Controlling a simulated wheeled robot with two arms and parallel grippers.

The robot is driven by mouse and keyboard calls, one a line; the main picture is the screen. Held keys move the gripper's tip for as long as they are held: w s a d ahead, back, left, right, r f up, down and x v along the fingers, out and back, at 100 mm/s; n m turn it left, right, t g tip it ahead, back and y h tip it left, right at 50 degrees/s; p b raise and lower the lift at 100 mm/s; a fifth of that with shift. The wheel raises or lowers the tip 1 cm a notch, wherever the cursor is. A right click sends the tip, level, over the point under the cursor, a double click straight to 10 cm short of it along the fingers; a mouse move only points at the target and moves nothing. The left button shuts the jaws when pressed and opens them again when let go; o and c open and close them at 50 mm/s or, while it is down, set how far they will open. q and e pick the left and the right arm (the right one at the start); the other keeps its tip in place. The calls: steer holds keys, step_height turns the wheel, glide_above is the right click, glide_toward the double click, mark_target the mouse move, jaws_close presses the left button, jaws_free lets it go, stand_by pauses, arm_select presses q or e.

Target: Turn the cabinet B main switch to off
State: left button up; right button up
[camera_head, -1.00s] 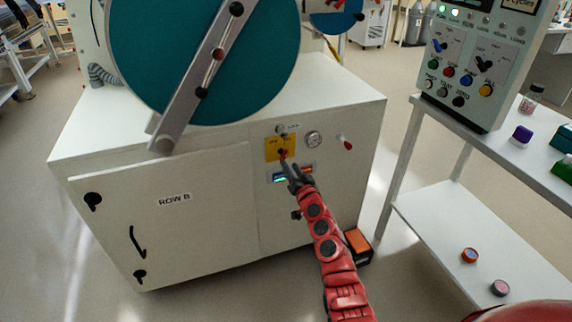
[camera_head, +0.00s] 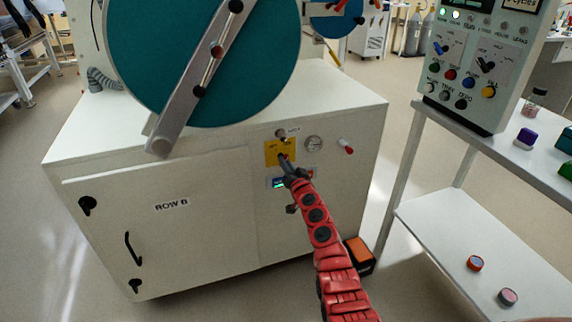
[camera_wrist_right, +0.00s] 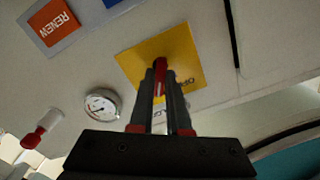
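The cabinet labelled ROW B (camera_head: 210,235) stands in front of me, white with a closed door. Its main switch is a red handle on a yellow plate (camera_head: 271,153) on the right part of the front. My right gripper (camera_head: 286,161) reaches the plate and covers most of the handle in the head view. In the right wrist view, the red handle (camera_wrist_right: 160,69) stands between the two fingertips of the right gripper (camera_wrist_right: 161,75), which are close together on it. The yellow plate (camera_wrist_right: 190,58) lies just behind. My left gripper is not in view.
A round gauge (camera_head: 313,144) and a red-tipped lever (camera_head: 346,147) sit right of the plate; a small display (camera_head: 279,183) is below. A large teal disc (camera_head: 150,60) rises above the cabinet. A white shelf cart (camera_head: 440,235) with a control box stands at right.

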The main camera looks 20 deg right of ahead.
jaws_close()
steer(key=n+b, duration=0.5)
steer(key=shift+f+n+b, duration=0.1)
steer(key=shift+n+b, duration=0.2)
steer(key=shift+n, duration=0.1)
stand_by(0.5)
steer(key=o, duration=0.7)
jaws_free()
steer(key=shift+s, duration=0.15)
